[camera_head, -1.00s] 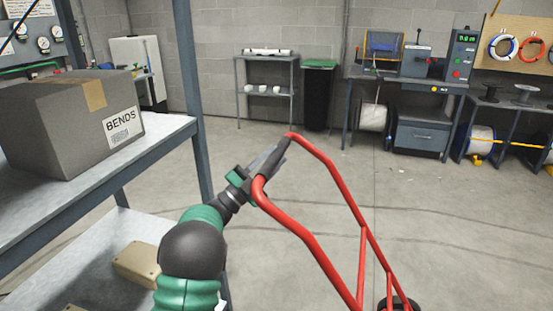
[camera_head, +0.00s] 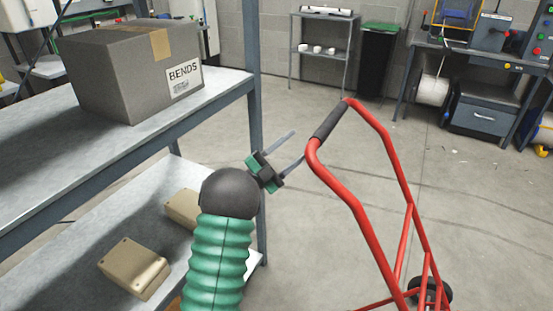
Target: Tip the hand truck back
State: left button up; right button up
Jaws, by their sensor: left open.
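The red hand truck (camera_head: 359,213) stands at the right of centre in the head view. Its black handle grip (camera_head: 331,120) spans the top between two red side rails. A dark wheel (camera_head: 429,291) shows low at the right; the truck's bottom is cut off by the frame edge. My left gripper (camera_head: 297,146) is open and empty, just left of the handle. Its two fingers are spread and point toward the grip. The lower fingertip ends close to the red bend of the handle; I cannot tell if they touch. My right gripper is out of view.
A steel shelf (camera_head: 190,120) stands at the left, bearing a grey BENDS box (camera_head: 125,75) on top and tan boxes (camera_head: 137,267) below. Its post (camera_head: 254,110) is near my left arm. Floor beyond the truck is clear.

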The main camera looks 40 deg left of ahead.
pick_arm(q)
jog(key=b+v, duration=0.2)
jog(key=v, duration=0.5)
jog(key=shift+a+f, duration=0.1)
